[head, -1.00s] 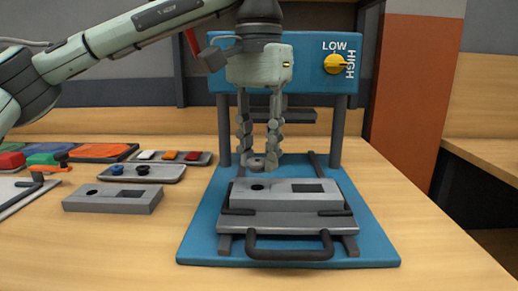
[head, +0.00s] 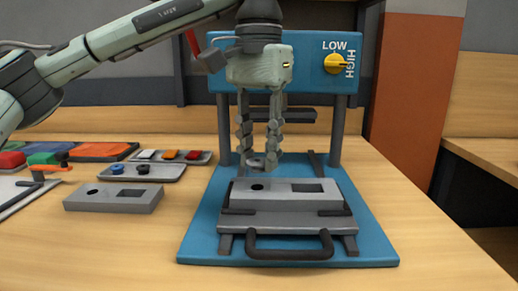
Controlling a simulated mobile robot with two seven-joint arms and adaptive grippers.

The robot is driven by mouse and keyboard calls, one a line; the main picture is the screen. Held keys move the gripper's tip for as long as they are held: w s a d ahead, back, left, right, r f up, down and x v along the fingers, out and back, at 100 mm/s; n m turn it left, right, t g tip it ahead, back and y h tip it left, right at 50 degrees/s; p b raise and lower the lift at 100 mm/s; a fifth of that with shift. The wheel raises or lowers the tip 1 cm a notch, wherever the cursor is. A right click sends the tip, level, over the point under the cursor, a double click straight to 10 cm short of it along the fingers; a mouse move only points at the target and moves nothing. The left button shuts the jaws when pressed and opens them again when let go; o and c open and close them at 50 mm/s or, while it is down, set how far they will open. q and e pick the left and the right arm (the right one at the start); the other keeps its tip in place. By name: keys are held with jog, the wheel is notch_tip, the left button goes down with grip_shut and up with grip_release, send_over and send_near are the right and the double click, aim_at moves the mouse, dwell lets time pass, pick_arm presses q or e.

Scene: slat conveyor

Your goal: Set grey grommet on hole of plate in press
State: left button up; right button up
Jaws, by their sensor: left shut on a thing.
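My left gripper (head: 258,160) points straight down over the press (head: 190,250), shut on the grey grommet (head: 257,163). The grommet is held just above and behind the round hole (head: 257,187) of the grey plate (head: 285,203); a small gap seems to show between them. The plate lies flat on the press's sliding tray (head: 290,222), with the round hole at left and a dark rectangular opening at right. The fingertips partly cover the grommet. My right gripper is not in view.
The press has a blue head with a yellow knob (head: 334,64) and a dark front handle (head: 290,247). A second grey plate (head: 115,198) lies on the table at left. Behind it are a tray (head: 158,172) with blue and dark grommets, and another tray (head: 208,157) with coloured pieces.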

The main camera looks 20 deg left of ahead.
pick_arm(q)
jog(key=shift+f, duration=0.4)
jog(key=shift+f+b, duration=0.45)
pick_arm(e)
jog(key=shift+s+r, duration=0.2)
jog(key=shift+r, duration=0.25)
pick_arm(q)
jog(key=shift+f, duration=0.35)
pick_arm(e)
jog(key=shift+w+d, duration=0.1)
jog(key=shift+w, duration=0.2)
pick_arm(q)
jog(key=shift+f, duration=0.1)
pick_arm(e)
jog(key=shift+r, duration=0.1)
pick_arm(q)
jog(key=shift+f, duration=0.15)
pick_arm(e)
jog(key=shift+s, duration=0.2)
